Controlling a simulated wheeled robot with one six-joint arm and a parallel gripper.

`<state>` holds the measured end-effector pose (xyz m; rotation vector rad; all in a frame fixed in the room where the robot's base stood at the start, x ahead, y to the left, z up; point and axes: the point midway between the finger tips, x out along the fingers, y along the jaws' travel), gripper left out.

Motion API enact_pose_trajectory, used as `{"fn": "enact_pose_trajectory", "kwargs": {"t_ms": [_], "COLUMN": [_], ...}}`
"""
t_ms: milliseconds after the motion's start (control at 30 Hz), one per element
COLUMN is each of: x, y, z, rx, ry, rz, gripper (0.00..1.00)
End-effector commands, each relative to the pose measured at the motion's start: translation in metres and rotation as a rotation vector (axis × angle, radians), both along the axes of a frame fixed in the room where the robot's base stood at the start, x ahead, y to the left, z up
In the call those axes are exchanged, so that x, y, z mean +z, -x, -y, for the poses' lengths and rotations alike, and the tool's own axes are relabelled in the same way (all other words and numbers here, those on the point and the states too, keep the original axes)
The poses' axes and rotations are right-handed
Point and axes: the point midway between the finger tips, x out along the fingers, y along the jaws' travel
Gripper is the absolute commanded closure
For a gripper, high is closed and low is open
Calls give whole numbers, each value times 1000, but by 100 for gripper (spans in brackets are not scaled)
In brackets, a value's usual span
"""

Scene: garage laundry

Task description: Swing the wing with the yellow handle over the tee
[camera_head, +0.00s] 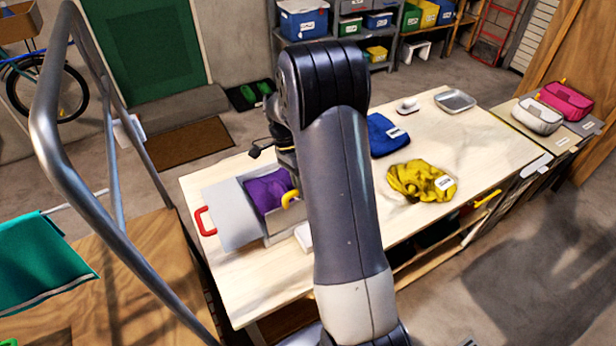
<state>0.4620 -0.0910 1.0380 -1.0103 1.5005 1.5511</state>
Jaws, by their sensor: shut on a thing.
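A pale folding board lies on the table, with a light grey wing (228,218) on its left that carries a red handle (205,220). The yellow handle (291,198) shows at the tee's right edge, beside my arm. My gripper (289,176) points down at it from above and is shut on it, though my arm hides the fingertips. The wing bearing the yellow handle is mostly hidden behind my arm, so its angle is unclear.
On the wooden table (470,150), a blue cloth (384,135) and a yellow cloth (421,181) lie right of my arm. A metal tray (455,100) sits at the far end. A grey metal rail (45,125) stands at left.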

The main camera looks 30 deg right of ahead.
Motion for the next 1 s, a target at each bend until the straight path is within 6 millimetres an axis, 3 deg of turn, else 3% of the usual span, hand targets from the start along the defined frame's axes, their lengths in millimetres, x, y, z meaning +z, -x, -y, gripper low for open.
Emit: {"fn": "enact_pose_trajectory", "kwargs": {"t_ms": [500, 1000], "x": [-16, -21], "y": [-39, -50], "z": [-10, -10], "rx": [0, 0], "ry": [10, 13], "rz": [-335, -435], "gripper": [100, 100]}}
